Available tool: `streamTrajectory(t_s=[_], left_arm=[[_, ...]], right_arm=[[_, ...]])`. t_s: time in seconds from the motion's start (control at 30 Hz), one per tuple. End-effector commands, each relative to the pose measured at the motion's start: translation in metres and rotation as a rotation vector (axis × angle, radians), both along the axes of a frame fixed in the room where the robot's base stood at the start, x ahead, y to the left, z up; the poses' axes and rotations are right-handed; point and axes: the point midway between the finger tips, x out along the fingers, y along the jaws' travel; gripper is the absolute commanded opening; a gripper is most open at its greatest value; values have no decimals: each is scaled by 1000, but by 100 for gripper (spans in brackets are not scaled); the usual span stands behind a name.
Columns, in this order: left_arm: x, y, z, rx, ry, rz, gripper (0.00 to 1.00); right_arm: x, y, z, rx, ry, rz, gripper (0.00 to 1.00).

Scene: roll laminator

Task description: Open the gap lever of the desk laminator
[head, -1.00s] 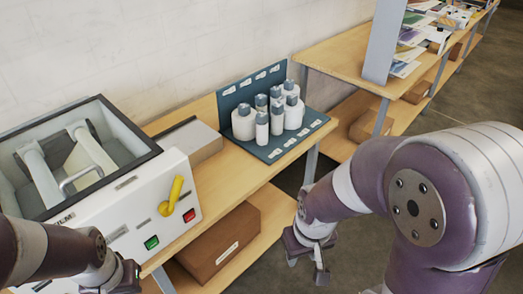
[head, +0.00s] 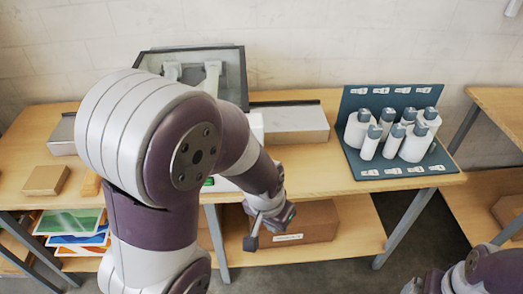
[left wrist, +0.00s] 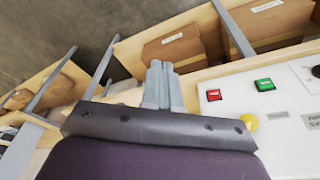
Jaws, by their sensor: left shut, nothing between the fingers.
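The laminator (head: 257,125) stands on the bench behind my left arm, which hides most of it in the head view. Its dark-rimmed top (head: 244,68) shows above the arm. In the left wrist view its white front panel (left wrist: 284,122) is at the right, with a yellow piece (left wrist: 249,122), probably part of the gap lever, seen partly. My left gripper (head: 252,240) is in front of the bench edge, shut and empty; its fingers (left wrist: 163,80) lie together, apart from the yellow piece. My right gripper (head: 420,285) is at the bottom edge, partly cut off; its opening is unclear.
Red (left wrist: 213,95) and green (left wrist: 264,84) buttons sit on the panel. A blue rack (head: 390,100) with several white bottles stands at the right. A grey box (head: 290,122) lies beside the laminator. A cardboard box (head: 312,222) is on the lower shelf.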

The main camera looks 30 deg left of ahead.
Motion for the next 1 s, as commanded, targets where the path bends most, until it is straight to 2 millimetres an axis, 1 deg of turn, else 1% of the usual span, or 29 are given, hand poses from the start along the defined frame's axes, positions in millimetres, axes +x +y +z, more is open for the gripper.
streamTrajectory(t_s=[0.07,0.1,0.17,0.2,0.23,0.27,0.3,0.33,0.37,0.4,0.43,0.5,0.6,0.67,0.73,1.0], left_arm=[[54,-20,-2,-2,-159,-86,0],[93,-32,-3,28,-284,-138,0],[155,-43,-5,162,-491,-210,0],[187,-43,-6,309,-603,-241,0],[204,-39,-6,443,-661,-256,0],[215,-34,-7,590,-696,-267,0],[220,-26,-8,797,-704,-276,0],[218,-20,-8,951,-684,-281,0],[212,-15,-8,1101,-642,-285,0],[200,-9,-8,1283,-564,-289,0],[189,-6,-8,1404,-496,-291,0],[162,-3,-6,1625,-329,-294,0],[135,-5,-2,1803,-147,-293,0],[128,-5,-1,1847,-89,-293,0],[124,-5,0,1865,-64,-290,0],[126,-3,1,1862,-67,-289,0]], right_arm=[[0,0,3,0,0,0,95],[0,0,4,0,0,0,95],[0,0,6,0,0,0,95],[0,0,8,0,0,0,95],[0,0,9,0,0,0,95],[0,0,10,0,0,0,95],[0,0,11,0,0,0,95],[0,0,12,0,0,0,95],[0,0,12,0,0,0,95],[0,0,13,0,0,0,95],[0,0,14,0,0,0,95],[0,0,15,0,0,0,95],[0,0,15,0,0,0,95],[0,0,15,0,0,0,95],[0,0,15,0,0,0,95],[0,0,16,0,0,0,95]])
